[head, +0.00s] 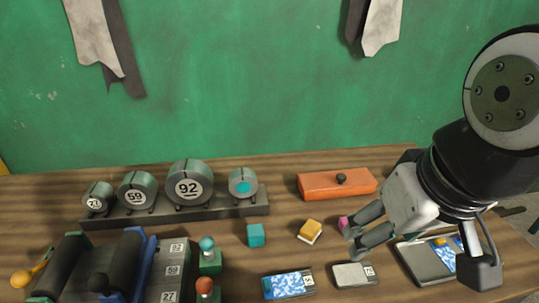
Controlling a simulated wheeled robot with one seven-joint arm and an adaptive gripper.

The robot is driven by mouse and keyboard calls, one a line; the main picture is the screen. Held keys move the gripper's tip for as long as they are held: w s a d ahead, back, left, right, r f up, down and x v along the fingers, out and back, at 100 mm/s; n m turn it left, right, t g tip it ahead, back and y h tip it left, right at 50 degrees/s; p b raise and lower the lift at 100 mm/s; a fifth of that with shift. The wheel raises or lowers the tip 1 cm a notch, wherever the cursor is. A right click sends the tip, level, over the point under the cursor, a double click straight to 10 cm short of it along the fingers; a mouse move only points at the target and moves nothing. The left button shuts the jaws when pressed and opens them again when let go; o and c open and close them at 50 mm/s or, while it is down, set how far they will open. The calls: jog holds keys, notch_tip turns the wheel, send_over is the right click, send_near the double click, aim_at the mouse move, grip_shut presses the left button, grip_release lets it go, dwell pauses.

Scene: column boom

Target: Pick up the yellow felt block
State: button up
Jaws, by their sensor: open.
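The yellow felt block (311,229) lies on the wooden table, right of the teal block, with a paler side facing front. My gripper (351,241) is open, to the right of the yellow block and apart from it in the picture. Its two fingers point left and down. Nothing shows between them. How high the fingertips are above the table is hard to tell from this view.
A small pink block (343,222) is partly hidden by my upper finger. A teal block (256,235) stands left. An orange box (337,184) lies behind. Numbered cards (288,285) lie in front. A rack of numbered rollers (246,208) and lever devices (209,259) fill the left.

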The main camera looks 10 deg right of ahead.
jog(key=w+m+g+h, duration=0.1)
jog(key=w+m+g, duration=0.15)
jog(key=w, duration=0.45)
jog(key=m+g+y+p, duration=0.1)
jog(key=m+g+p, duration=0.15)
jog(key=m, duration=0.35)
send_over(311, 226)
notch_tip(311, 226, down, 13)
jog(key=shift+t, duration=0.4)
notch_tip(311, 226, down, 14)
jog(key=shift+s+f+p, duration=0.1)
jog(key=shift+p, duration=0.25)
jog(key=shift+c, duration=0.6)
jog(key=c, duration=1.3)
jog(key=shift+o, duration=0.2)
jog(key=shift+r, duration=0.2)
